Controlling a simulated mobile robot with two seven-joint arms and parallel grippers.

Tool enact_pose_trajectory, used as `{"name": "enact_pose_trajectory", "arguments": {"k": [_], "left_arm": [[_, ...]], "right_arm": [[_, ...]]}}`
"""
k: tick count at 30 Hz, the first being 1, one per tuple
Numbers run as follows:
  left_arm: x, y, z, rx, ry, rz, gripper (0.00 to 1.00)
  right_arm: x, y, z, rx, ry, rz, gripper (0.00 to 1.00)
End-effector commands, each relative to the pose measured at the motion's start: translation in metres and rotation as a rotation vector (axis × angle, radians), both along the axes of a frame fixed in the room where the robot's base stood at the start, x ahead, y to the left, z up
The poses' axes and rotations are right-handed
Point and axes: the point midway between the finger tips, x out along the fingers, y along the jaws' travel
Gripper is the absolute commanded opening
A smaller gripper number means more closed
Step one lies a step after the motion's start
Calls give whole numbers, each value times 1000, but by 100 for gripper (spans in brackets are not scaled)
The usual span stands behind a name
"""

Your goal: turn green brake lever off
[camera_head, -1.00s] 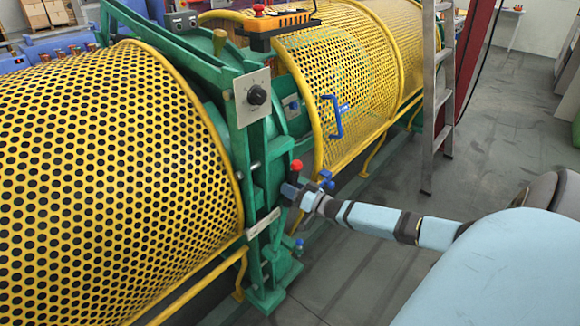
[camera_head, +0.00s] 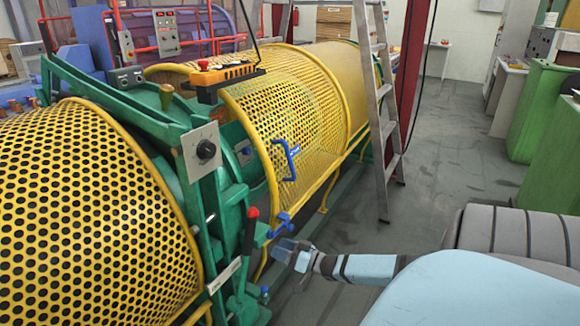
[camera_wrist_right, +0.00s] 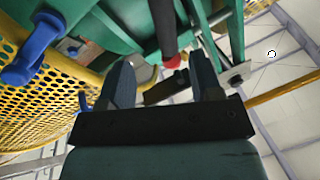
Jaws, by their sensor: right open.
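The brake lever (camera_head: 249,235) has a dark grip and a red end. It stands nearly upright against the green frame (camera_head: 208,190) of the strander in the head view. My right gripper (camera_head: 284,249) is open and empty, to the right of the lever and apart from it in the picture. In the right wrist view, my open right gripper (camera_wrist_right: 162,78) has the lever's red end (camera_wrist_right: 171,62) showing beyond and between its fingers; the exact distance is unclear. My left gripper is not in view.
A blue handle (camera_head: 281,224) sticks out close to my right gripper. Yellow perforated guards (camera_head: 85,210) flank the green frame. A ladder (camera_head: 378,110) stands farther back. The grey floor (camera_head: 440,170) at the right is open.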

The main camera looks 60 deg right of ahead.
Motion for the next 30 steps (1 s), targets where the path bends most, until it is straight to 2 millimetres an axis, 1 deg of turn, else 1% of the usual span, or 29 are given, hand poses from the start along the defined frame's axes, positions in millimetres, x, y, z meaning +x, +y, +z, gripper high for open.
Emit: {"name": "enact_pose_trajectory", "arguments": {"k": [1,3,9,30], "left_arm": [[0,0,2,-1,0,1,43],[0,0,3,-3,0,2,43],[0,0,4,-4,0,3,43],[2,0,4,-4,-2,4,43]], "right_arm": [[-9,-2,-1,-1,3,0,59],[-17,-4,-2,0,2,0,59],[-27,-7,-3,0,-1,0,59],[-27,-7,-4,0,0,0,59]]}}
